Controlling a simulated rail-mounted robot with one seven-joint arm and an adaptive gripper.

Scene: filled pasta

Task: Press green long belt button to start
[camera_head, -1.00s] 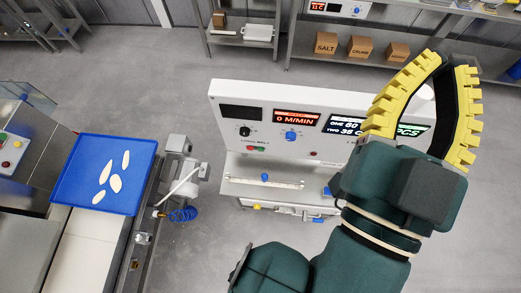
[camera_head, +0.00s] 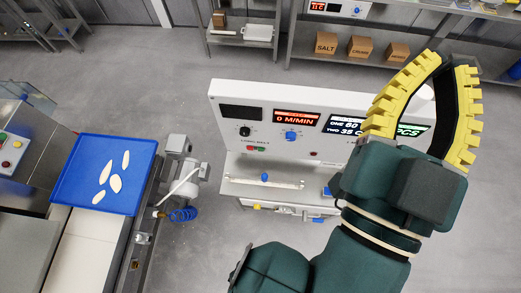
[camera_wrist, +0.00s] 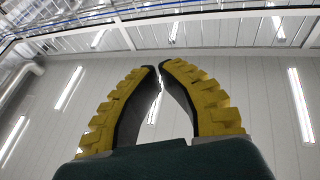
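The white control panel (camera_head: 225,128) stands at the middle of the head view. The green long belt button (camera_head: 261,149) is a small green spot under the "LONG BELT" label, just right of a red button (camera_head: 250,149). The red display (camera_head: 297,118) above reads 0 M/MIN. My gripper (camera_head: 445,55), with yellow ribbed fingers, is raised at the right, well away from the green button. Its fingertips lean together and nearly meet, and nothing is between them. In the wrist view my gripper (camera_wrist: 158,66) points at the ceiling. My arm hides the panel's right part.
A blue tray (camera_head: 75,168) with several pale pasta pieces lies on a conveyor (camera_head: 85,245) at the left. A blue knob (camera_head: 291,136) and a black knob (camera_head: 244,131) are on the panel. Shelves with boxes (camera_head: 326,43) stand at the back.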

